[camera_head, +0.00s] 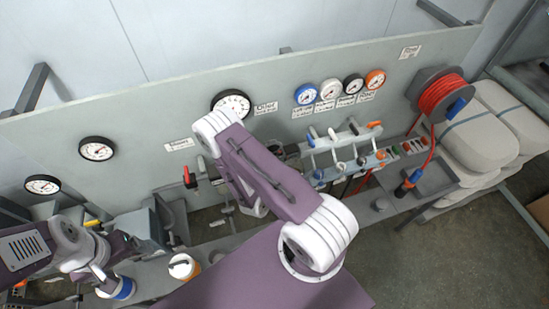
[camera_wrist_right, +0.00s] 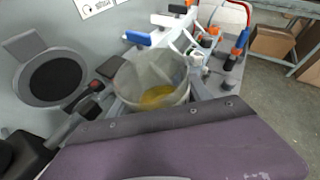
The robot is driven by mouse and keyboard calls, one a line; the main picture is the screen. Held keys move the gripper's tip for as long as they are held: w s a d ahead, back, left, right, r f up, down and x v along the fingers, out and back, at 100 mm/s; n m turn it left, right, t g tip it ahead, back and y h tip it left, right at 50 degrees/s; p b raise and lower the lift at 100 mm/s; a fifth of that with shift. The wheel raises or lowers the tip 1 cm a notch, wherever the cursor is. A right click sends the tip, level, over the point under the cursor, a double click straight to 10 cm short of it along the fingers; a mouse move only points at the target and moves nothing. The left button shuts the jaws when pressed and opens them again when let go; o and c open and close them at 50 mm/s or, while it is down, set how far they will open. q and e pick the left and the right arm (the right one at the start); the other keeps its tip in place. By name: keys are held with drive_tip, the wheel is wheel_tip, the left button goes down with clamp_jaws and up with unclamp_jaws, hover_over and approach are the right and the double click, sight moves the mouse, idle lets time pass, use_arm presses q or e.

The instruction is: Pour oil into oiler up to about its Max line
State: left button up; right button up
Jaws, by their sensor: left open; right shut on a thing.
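A translucent cup (camera_wrist_right: 152,82) with yellow oil low inside stands out in the middle of the right wrist view. My right gripper is shut on this cup; its fingertips are hard to make out, and my purple arm hides it in the head view. My left gripper (camera_head: 130,246) is open at the lower left of the head view, near the bench, with nothing seen between its fingers. I cannot pick out the oiler or its Max line for certain.
A white-topped orange container (camera_head: 184,265) and a blue-and-white one (camera_head: 121,289) stand on the bench. A red-handled fitting (camera_head: 189,178) is left of my right arm. Gauges (camera_head: 231,103) line the back panel, with a valve manifold (camera_head: 340,150) and red hose reel (camera_head: 440,95) at right.

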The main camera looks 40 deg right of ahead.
sight(294, 159)
drive_tip(key=shift+w+a+r+n+g+p, duration=0.1)
drive_tip(key=shift+w+r+n+g+p, duration=0.15)
drive_tip(key=shift+r+p, duration=0.3)
drive_tip(key=shift+w+r+n+g+p, duration=0.15)
drive_tip(key=shift+w+r+n+p, duration=0.2)
drive_tip(key=shift+r, duration=0.25)
drive_tip(key=shift+w, duration=0.1)
drive_tip(key=shift+w+a+r+n+g+h+p, duration=0.25)
drive_tip(key=shift+w+r+n+g+p, duration=0.35)
drive_tip(key=shift+n, duration=0.4)
use_arm(q)
wheel_tip(294, 159, up, 3)
drive_tip(key=shift+f+b, duration=0.1)
drive_tip(key=shift+b, duration=0.4)
use_arm(e)
drive_tip(key=n+g, duration=0.1)
drive_tip(key=n+g+h, duration=0.1)
drive_tip(key=shift+w+n, duration=0.2)
drive_tip(key=shift+n, duration=0.1)
use_arm(q)
drive_tip(key=shift+f+b, duration=0.55)
use_arm(e)
drive_tip(key=shift+f+n, duration=0.3)
drive_tip(key=shift+n, duration=0.3)
drive_tip(key=shift+r+g+h, duration=0.25)
drive_tip(key=shift+g, duration=0.15)
drive_tip(key=shift+s+d+r+n+g, duration=0.1)
drive_tip(key=shift+r+n+g, duration=0.2)
drive_tip(key=shift+n, duration=0.3)
